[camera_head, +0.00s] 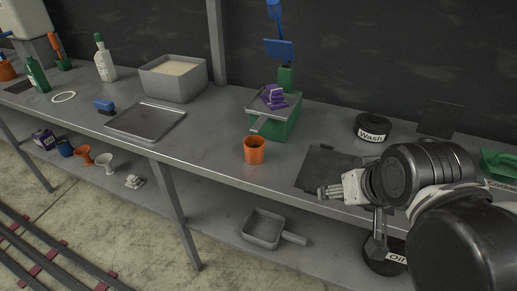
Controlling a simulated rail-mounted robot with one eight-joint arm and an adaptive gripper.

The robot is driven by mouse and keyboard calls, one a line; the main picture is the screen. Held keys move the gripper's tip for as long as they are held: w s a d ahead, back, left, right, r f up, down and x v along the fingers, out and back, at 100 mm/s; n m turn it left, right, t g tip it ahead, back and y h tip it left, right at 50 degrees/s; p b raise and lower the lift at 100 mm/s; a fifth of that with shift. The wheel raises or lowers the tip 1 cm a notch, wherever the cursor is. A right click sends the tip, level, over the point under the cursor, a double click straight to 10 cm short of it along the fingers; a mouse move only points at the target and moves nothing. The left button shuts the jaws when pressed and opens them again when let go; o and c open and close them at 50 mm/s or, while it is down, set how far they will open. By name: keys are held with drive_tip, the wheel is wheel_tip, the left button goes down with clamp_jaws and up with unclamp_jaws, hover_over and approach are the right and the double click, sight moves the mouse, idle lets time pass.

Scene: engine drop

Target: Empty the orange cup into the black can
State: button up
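The orange cup (254,150) stands upright near the front edge of the table, around the middle of the view. Its inside is too small to make out. A black round can labelled "Wash" (373,128) stands at the back of the table, right of the cup. Another black can labelled "Oil" (378,262) is on the lower shelf, partly hidden by my arm. My gripper (325,192) is at the table's front edge, right of the orange cup and apart from it. It points left; its fingers are too small to tell whether they are open.
A dark flat mat (322,168) lies beside my gripper. A green scale with a purple object (274,97) stands behind the cup. A metal tray (146,121) and a grey bin (174,80) are left. A scoop-like pan (264,229) and another orange cup (84,154) are on the lower shelf.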

drive_tip(key=shift+o, duration=0.2)
idle(0.3)
drive_tip(key=shift+o, duration=0.8)
drive_tip(key=shift+r, duration=0.1)
